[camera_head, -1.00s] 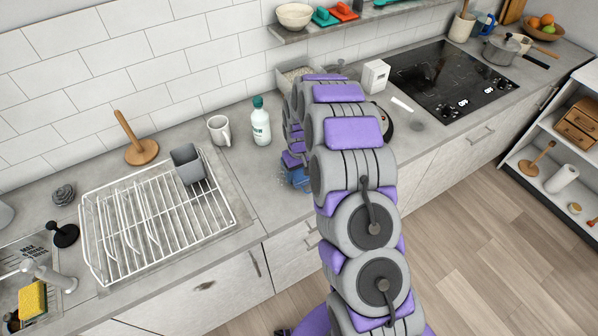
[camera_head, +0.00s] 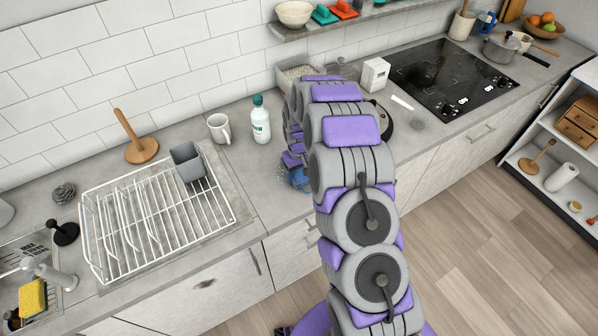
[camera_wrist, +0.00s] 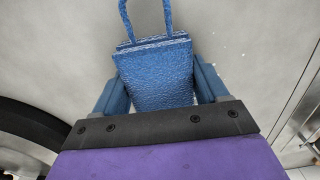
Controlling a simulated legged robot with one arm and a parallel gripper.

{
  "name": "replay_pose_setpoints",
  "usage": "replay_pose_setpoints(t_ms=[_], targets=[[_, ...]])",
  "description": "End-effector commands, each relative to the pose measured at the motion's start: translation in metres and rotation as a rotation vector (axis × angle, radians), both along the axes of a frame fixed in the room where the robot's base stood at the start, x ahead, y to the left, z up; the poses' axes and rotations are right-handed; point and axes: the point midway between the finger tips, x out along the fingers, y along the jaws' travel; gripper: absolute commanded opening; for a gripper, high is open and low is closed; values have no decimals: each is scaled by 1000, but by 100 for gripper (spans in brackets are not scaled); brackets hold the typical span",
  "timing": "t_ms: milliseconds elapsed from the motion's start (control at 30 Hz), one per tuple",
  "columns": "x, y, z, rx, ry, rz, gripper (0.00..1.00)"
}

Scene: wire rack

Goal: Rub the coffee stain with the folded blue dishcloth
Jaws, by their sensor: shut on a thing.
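The folded blue dishcloth (camera_wrist: 156,78) sits between the two blue fingers of my gripper (camera_wrist: 160,88) in the wrist view, with a loop at its far end. My gripper is shut on it, low over the grey counter (camera_wrist: 240,40). In the head view my arm hides most of the gripper, and only a bit of blue (camera_head: 299,179) shows left of the arm. I cannot tell whether the cloth touches the counter. No coffee stain is plain in either view; a few pale specks lie on the counter right of the cloth in the wrist view.
A white bottle with a green cap (camera_head: 260,120) and a white mug (camera_head: 218,128) stand behind and left of my gripper. A white wire rack (camera_head: 150,222) holding a grey cup (camera_head: 187,163) is farther left. A dark round object (camera_wrist: 30,130) is close at the left in the wrist view.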

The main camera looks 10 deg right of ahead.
Motion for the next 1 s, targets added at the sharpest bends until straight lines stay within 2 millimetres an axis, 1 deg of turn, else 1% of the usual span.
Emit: replay_pose_setpoints(t_ms=[367,600,767,867,1000], targets=[[-4,-1,-3,0,5,0,45],[-23,-7,-3,0,13,1,45],[-31,-10,-3,-1,11,1,45],[-30,-9,-3,-1,10,1,45],[-22,-7,-3,-1,9,1,45]])
